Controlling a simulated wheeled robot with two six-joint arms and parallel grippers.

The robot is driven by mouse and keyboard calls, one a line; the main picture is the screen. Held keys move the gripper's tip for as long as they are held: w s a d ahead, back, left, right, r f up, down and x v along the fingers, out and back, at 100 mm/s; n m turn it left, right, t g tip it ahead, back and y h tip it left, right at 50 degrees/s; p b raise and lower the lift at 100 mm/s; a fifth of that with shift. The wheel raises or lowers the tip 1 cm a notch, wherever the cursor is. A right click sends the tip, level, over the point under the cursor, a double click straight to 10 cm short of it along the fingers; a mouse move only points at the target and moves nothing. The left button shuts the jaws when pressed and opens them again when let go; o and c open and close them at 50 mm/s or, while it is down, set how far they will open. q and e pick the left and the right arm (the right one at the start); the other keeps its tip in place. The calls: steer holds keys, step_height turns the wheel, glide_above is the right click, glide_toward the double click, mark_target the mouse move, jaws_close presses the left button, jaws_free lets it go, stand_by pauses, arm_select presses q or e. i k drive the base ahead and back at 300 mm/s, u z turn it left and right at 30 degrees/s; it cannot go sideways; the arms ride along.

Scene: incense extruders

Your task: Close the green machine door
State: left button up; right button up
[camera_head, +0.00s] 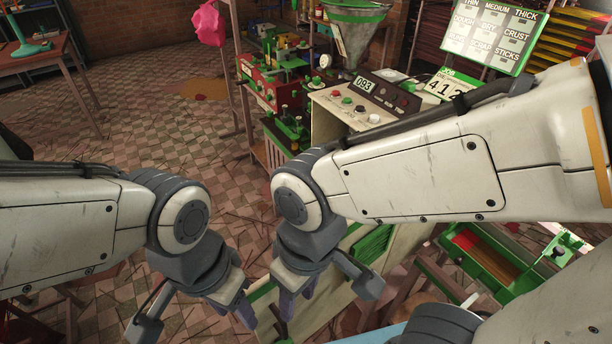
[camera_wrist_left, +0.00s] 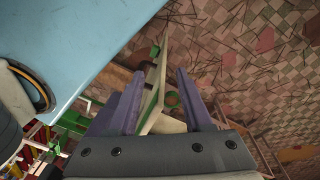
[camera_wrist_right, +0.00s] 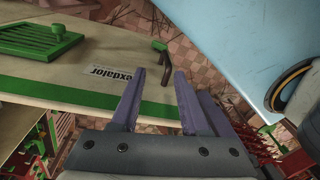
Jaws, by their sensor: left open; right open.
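The machine door is a cream panel (camera_wrist_right: 75,75) with a green edge, a green slatted vent (camera_wrist_right: 38,40) and a small dark handle (camera_wrist_right: 160,47) in the right wrist view. In the head view the door (camera_head: 342,262) is partly hidden behind my right arm. In the left wrist view the door (camera_wrist_left: 152,100) shows nearly edge-on between the fingers. My left gripper (camera_head: 198,318) is open and empty, left of the door. I cannot tell whether either touches the panel.
A control box (camera_head: 365,98) with buttons and a metal hopper (camera_head: 352,32) stand behind my right arm. A green tray (camera_head: 485,258) is at the lower right. A light blue surface (camera_wrist_left: 75,45) lies close by. The tiled floor (camera_head: 130,125) at the left is mostly open.

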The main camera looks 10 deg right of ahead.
mark_target(333, 293)
steer(key=k, duration=1.1)
steer(key=u, duration=0.05)
